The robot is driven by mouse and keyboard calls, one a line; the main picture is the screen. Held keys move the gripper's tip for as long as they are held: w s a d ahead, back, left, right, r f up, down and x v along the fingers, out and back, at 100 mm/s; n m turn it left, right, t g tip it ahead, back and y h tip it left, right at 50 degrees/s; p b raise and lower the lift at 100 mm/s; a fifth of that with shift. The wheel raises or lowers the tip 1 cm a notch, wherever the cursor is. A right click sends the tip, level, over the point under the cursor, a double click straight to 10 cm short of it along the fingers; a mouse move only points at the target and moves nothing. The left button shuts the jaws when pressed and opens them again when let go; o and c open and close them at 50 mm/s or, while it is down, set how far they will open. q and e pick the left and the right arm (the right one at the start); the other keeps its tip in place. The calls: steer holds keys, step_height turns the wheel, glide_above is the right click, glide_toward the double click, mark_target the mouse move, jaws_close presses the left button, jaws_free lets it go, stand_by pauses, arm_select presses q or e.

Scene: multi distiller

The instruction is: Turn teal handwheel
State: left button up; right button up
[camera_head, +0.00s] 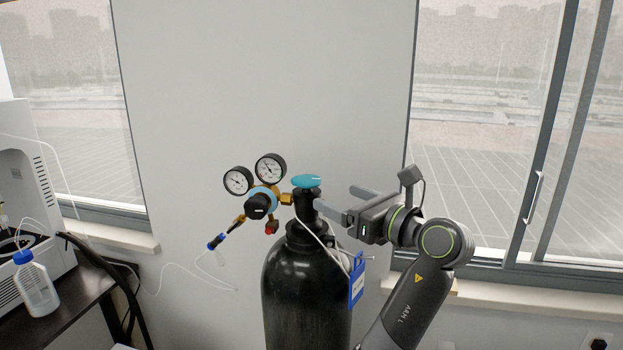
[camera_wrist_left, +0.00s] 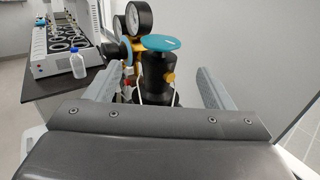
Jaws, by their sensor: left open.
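The teal handwheel (camera_head: 306,181) is a flat disc on top of the black valve neck of a black gas cylinder (camera_head: 300,290). It also shows in the left wrist view (camera_wrist_left: 161,43), above the valve body. My left gripper (camera_head: 333,201) is open and empty, just right of the valve, with its fingers pointing left. In the left wrist view my left gripper (camera_wrist_left: 157,80) has one finger on each side of the valve in the picture. The fingers look a little lower than the wheel and apart from it. My right gripper is not in view.
A regulator with two round gauges (camera_head: 270,168) and a black knob (camera_head: 258,205) sits left of the valve. A blue tag (camera_head: 357,282) hangs on the cylinder. A bottle (camera_head: 36,284) and white machine stand at left. The wall and windows are behind.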

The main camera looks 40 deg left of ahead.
mark_target(315, 183)
arm_select(q)
steer(key=a, duration=0.2)
steer(key=a+p, duration=0.1)
steer(key=a, duration=0.2)
steer(key=a+p, duration=0.1)
steer(key=a, duration=0.2)
steer(key=shift+w, duration=0.4)
steer(key=shift+a+p, duration=0.4)
steer(key=shift+a, duration=0.1)
steer(key=shift+w, duration=0.1)
steer(key=shift+c, duration=0.4)
